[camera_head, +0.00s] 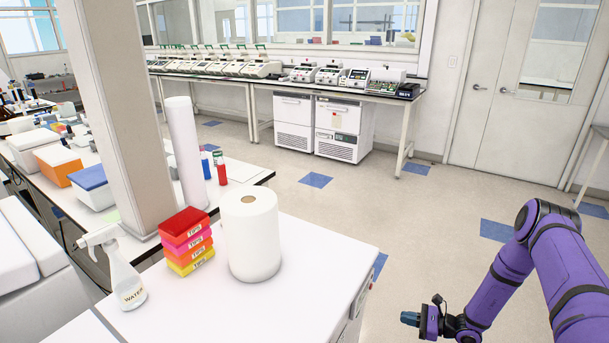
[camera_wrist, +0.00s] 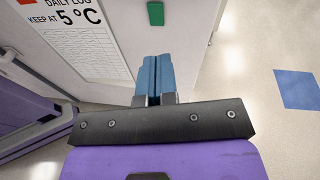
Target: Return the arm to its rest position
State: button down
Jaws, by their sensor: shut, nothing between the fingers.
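My purple arm reaches in from the right edge of the head view and bends down at its elbow. My gripper (camera_head: 409,318) is low at the bottom right of that view, over the floor and to the right of the near white bench (camera_head: 310,262). In the wrist view my gripper (camera_wrist: 154,75) has its two blue fingers together, with nothing between them. It is near a white upright face (camera_wrist: 185,25) bearing a printed sheet (camera_wrist: 95,40) that reads "DAILY LOG KEEP AT 5°C". I cannot tell the exact gap.
The near bench holds a paper roll (camera_head: 252,235), stacked tip boxes (camera_head: 187,242) and a water spray bottle (camera_head: 122,272). Thermal cyclers (camera_head: 230,67) line the back bench, above two white under-bench units (camera_head: 340,130). The middle floor (camera_head: 330,205) is clear. A green piece (camera_wrist: 156,13) is on the white face.

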jog(key=w+a+r+n+g+h, duration=0.1)
jog(key=w+r+n+g, duration=0.2)
jog(key=r, duration=0.8)
jog(key=r+n+g, duration=0.3)
jog(key=r+n, duration=0.2)
jog(key=r, duration=0.6)
jog(key=s+a+r+n+g+h, duration=0.1)
jog(key=s+a+r+n+h, duration=0.15)
jog(key=r, duration=0.75)
jog(key=s+a+r+n+g+h, duration=0.1)
jog(key=s+r+n+h, duration=0.15)
jog(key=r, duration=0.65)
jog(key=s+r+n+t+h, duration=0.3)
jog(key=s+r+n+h, duration=0.1)
jog(key=s+r, duration=0.7)
jog(key=s+r+n+t+h, duration=0.3)
jog(key=s+r, duration=0.8)
jog(key=s, duration=0.7)
jog(key=shift+s+d+r+n+h, duration=0.15)
jog(key=shift+r+n+h, duration=0.1)
jog(key=shift+n+h, duration=0.6)
